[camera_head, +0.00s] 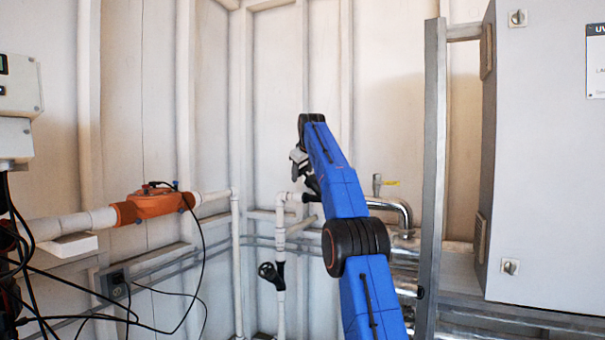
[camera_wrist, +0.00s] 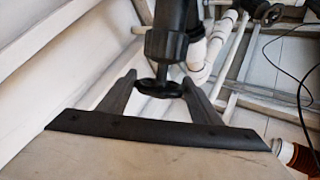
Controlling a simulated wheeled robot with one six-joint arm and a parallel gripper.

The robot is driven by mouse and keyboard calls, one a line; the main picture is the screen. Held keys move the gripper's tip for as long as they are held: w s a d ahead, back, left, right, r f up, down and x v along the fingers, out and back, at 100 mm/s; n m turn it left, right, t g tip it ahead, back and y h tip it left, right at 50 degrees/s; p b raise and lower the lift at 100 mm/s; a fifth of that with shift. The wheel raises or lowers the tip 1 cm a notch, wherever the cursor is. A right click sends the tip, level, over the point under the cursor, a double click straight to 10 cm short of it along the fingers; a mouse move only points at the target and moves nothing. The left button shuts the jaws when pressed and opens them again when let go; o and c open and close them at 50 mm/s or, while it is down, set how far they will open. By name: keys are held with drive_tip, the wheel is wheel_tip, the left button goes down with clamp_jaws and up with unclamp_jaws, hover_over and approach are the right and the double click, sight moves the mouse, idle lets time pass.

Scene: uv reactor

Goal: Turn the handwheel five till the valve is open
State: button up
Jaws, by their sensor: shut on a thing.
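My gripper (camera_wrist: 159,82) shows in the wrist view with one dark finger on each side of a black handwheel (camera_wrist: 158,89). It is shut on the wheel's rim. The wheel sits on a dark valve body (camera_wrist: 166,45) joined to white pipe. No number can be read on it, and how far the valve is open cannot be told. In the head view my blue arm hides most of the gripper and the held wheel, near the back wall.
A second black handwheel (camera_head: 268,272) is on a white vertical pipe (camera_head: 281,305), lower left of my arm. A grey post (camera_head: 434,170) and a large cabinet (camera_head: 540,150) stand at the right. An orange fitting (camera_head: 155,204) and loose black cables (camera_head: 165,330) are at the left.

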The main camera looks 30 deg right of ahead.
idle(0.4)
drive_tip(key=o, duration=1)
drive_tip(key=v, duration=1.7)
drive_tip(key=shift+s+r, duration=0.1)
